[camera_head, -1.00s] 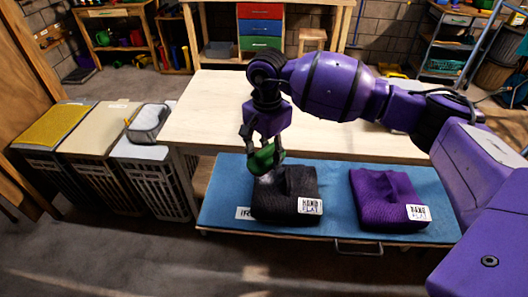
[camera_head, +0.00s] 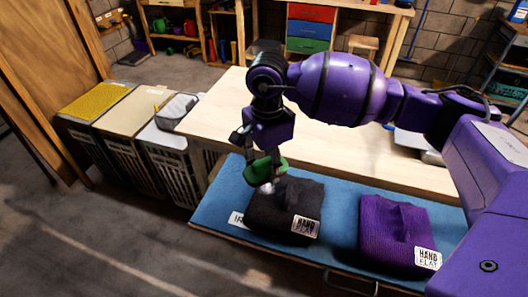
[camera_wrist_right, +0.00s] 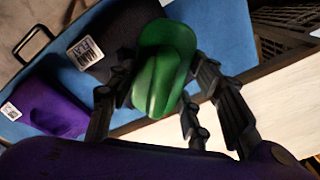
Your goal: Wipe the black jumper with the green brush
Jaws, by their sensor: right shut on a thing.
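The black jumper (camera_head: 287,207) lies folded on the blue mat (camera_head: 340,205), with a white label at its front corner. It also shows in the right wrist view (camera_wrist_right: 112,32). The green brush (camera_head: 266,168) is held in my right gripper (camera_head: 262,155), whose fingers are shut around it. In the right wrist view the brush (camera_wrist_right: 163,72) sits between the fingers and hides part of the jumper. The brush is at the back left part of the jumper; I cannot tell whether it touches the cloth. My left gripper is not in view.
A folded purple jumper (camera_head: 396,232) with a label lies on the mat to the right. Behind the mat is a pale wooden tabletop (camera_head: 225,107), mostly clear. Lidded hampers (camera_head: 120,125) stand at the left, one with a grey pouch (camera_head: 175,112) on it.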

